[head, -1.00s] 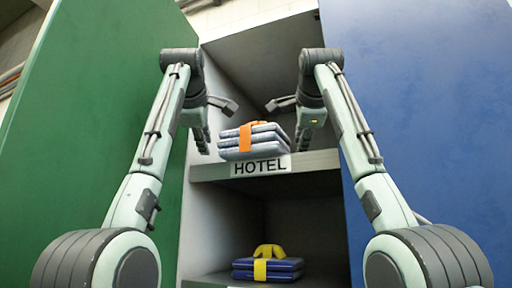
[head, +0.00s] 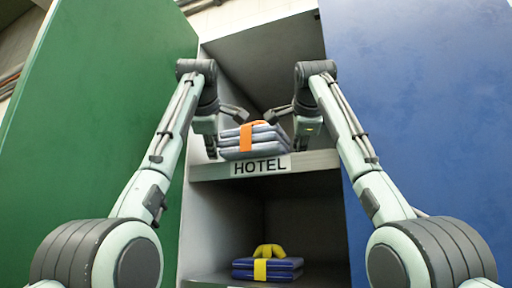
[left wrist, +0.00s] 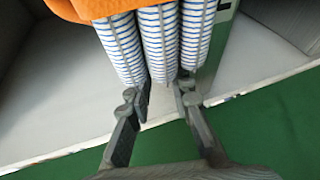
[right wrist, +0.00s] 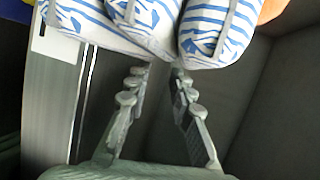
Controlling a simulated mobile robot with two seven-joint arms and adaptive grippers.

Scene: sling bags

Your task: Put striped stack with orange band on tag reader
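The striped stack with an orange band (head: 268,139) sits on the upper shelf above the HOTEL label. It has several blue-and-white layers, which also show in the left wrist view (left wrist: 158,40) and the right wrist view (right wrist: 150,22). My left gripper (head: 224,130) is at the stack's left end, fingers apart; its fingertips (left wrist: 164,92) are close to the layers' ends. My right gripper (head: 290,122) is at the right end, fingers apart with a gap between the tips (right wrist: 160,72). Whether either touches the stack is unclear. I cannot make out a tag reader.
The upper shelf (head: 318,160) has a HOTEL label (head: 260,166) on its front edge. A blue stack with a yellow band (head: 284,272) lies on the lower shelf. A green panel (head: 100,90) and a blue panel (head: 430,90) flank the cabinet.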

